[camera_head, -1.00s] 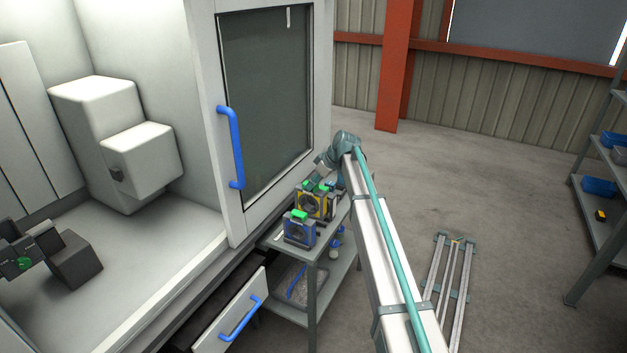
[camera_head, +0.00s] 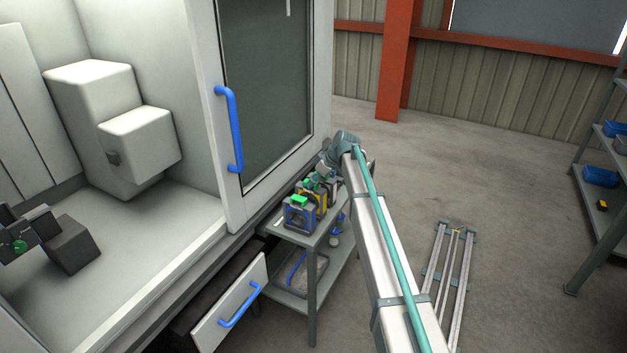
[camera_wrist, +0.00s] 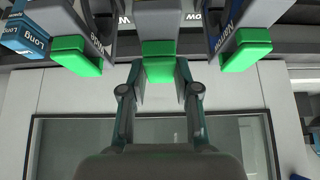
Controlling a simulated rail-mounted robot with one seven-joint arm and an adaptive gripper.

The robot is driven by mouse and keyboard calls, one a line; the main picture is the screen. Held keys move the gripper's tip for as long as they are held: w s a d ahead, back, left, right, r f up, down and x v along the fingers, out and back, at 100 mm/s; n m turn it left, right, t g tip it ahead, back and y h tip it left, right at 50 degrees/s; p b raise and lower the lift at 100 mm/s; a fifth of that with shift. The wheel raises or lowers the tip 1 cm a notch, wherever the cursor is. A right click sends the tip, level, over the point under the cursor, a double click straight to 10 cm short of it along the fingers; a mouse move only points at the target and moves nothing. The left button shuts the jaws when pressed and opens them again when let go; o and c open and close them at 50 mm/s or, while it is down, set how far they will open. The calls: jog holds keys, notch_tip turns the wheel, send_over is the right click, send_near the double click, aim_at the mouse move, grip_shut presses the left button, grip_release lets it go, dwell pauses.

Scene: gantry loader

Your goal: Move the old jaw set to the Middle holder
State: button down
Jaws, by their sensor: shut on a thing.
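My gripper (camera_wrist: 158,92) is shut on the green grip block (camera_wrist: 158,65) of a jaw set, between two other green blocks in the wrist view. In the head view my gripper (camera_head: 323,178) is at the cart top, among the jaw sets. The held set's body is mostly hidden; I cannot tell whether it rests in its holder. A blue-framed unit (camera_head: 287,216) with a green top stands nearest, with a yellow part (camera_head: 321,198) just behind it. The wrist view shows a left green block (camera_wrist: 75,53) and a right one (camera_wrist: 246,50) by a "Narrow" label.
The grey cart (camera_head: 311,290) stands beside the machine's door (camera_head: 265,90) with its blue handle (camera_head: 235,130). An open drawer (camera_head: 228,305) juts out close to the cart. A dark chuck (camera_head: 72,245) is inside the machine.

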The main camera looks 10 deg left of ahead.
jog(key=shift+f+b, duration=0.4)
jog(key=shift+f, duration=0.2)
dwell(0.8)
jog(key=c, duration=0.8)
grip_release()
jog(key=shift+o, duration=0.2)
jog(key=v, duration=1.2)
jog(key=shift+r, duration=0.1)
notch_tip(320, 180, up, 7)
jog(key=p, duration=0.2)
